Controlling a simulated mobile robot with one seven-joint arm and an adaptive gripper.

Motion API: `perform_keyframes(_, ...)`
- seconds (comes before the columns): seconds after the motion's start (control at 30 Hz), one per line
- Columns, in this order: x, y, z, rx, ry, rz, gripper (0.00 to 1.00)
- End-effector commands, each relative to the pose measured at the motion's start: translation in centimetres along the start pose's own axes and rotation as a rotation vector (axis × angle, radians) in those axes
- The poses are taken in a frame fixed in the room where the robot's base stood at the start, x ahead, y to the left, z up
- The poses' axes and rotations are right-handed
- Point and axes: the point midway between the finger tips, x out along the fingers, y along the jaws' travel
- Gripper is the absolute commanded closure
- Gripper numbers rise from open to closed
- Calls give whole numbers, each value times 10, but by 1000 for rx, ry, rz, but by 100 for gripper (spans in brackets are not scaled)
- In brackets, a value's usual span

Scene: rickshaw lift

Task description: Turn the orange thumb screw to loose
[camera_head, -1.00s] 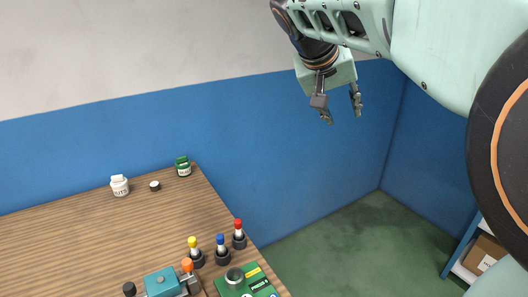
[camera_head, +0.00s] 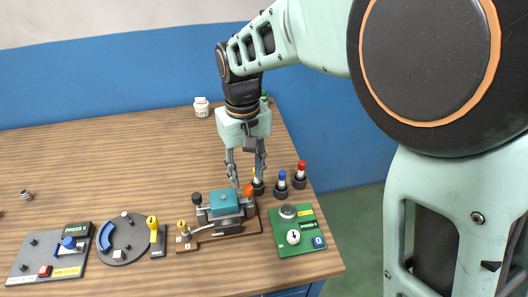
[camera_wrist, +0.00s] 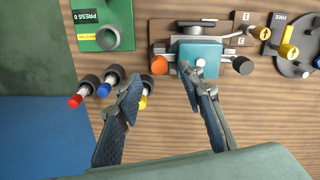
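The orange thumb screw (camera_head: 249,190) is a round knob on the right side of a fixture with a teal block (camera_head: 224,202). It also shows in the wrist view (camera_wrist: 159,65), beside the teal block (camera_wrist: 198,52). A black knob (camera_head: 196,198) is on the fixture's other side. My gripper (camera_head: 247,176) points down, open and empty, over the fixture's right end. In the wrist view its fingertips (camera_wrist: 160,78) are spread to either side of the orange screw's direction. I cannot tell the exact height gap; no contact shows.
Posts with red (camera_head: 301,166), blue (camera_head: 282,176) and yellow (camera_wrist: 143,101) tops stand close to the fixture's right, the yellow one partly behind a finger. A green board (camera_head: 302,243) lies at the right. A dial panel (camera_head: 124,240) lies left. The wooden table (camera_head: 90,170) is mostly clear farther back.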

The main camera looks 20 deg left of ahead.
Motion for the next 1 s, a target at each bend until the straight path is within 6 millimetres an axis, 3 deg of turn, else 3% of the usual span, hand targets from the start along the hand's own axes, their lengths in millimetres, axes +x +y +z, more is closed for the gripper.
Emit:
perform_keyframes(0.1,21,0,1,0,-3,0,64)
perform_keyframes(0.23,34,0,0,0,0,0,64)
perform_keyframes(0.63,40,0,0,1,2,1,65)
perform_keyframes(0.93,40,1,0,1,2,1,98)
perform_keyframes(1.0,40,1,0,1,2,1,100)
